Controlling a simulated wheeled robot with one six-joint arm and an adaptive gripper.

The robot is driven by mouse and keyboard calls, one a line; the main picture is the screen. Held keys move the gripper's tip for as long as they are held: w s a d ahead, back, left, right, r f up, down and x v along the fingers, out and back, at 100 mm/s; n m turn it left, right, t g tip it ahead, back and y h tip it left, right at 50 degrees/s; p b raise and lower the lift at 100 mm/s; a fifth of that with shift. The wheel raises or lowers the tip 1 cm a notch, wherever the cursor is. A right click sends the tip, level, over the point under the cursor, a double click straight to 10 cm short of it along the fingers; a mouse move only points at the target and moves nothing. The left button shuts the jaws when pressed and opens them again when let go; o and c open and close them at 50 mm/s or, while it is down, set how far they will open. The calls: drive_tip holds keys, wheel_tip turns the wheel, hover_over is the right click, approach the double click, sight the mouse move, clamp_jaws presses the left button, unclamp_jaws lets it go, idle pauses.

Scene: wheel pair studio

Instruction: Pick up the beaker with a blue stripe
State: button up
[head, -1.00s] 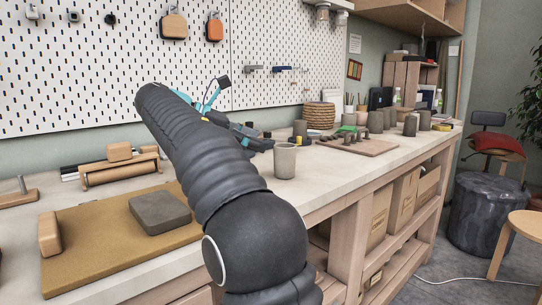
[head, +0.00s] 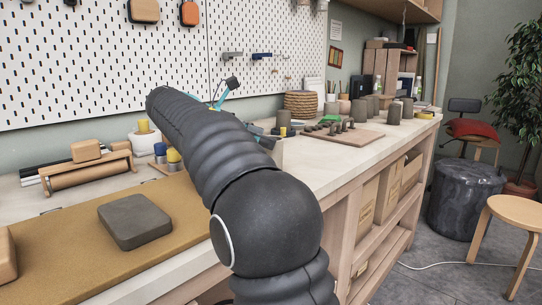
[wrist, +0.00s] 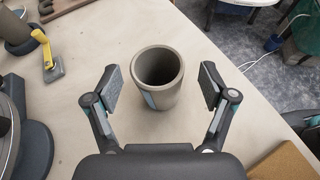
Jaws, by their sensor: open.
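The beaker (wrist: 166,94) is a grey-beige open cup standing upright on the pale bench top in the wrist view. A light blue stripe shows on its left side. My gripper (wrist: 160,86) is open, with one finger to the left of the beaker and one to the right. Gaps show between each finger and the beaker wall, and nothing is held. In the head view my arm covers the gripper and nearly all of the beaker.
A yellow-handled tool (wrist: 47,57) lies left of the beaker. A dark round device (wrist: 27,135) stands close to my left finger. The bench edge runs along the right. In the head view, a board with small pieces (head: 345,138) lies beyond my arm.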

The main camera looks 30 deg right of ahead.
sight(281, 142)
drive_tip(key=shift+b+x, duration=0.45)
drive_tip(key=shift+x, duration=2.2)
drive_tip(key=shift+w, duration=0.1)
drive_tip(key=c, duration=1.4)
